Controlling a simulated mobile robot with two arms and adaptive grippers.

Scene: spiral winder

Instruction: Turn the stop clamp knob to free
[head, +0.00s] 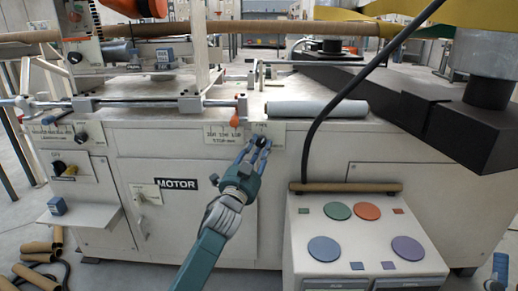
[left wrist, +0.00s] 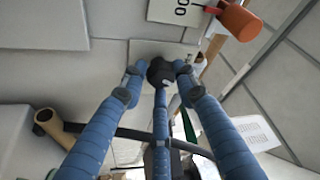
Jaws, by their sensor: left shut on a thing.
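The stop clamp knob (head: 261,140) is a small black knob on the machine's front panel, on a pale plate (head: 277,131) with lettering too small to read surely. My left gripper (head: 259,146) has its blue fingers around the knob and is shut on it. In the left wrist view the black knob (left wrist: 160,70) sits between the tips of the fingers (left wrist: 160,76), which hide part of it. The knob's exact pointing direction cannot be told. My right gripper is not in view.
An orange handle (head: 235,121) hangs just left of the knob over a scale plate (head: 220,133). A grey roll (head: 316,109) lies above on the machine top. A control console (head: 365,245) with coloured buttons stands at lower right, and a black cable (head: 310,140) runs down close by.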

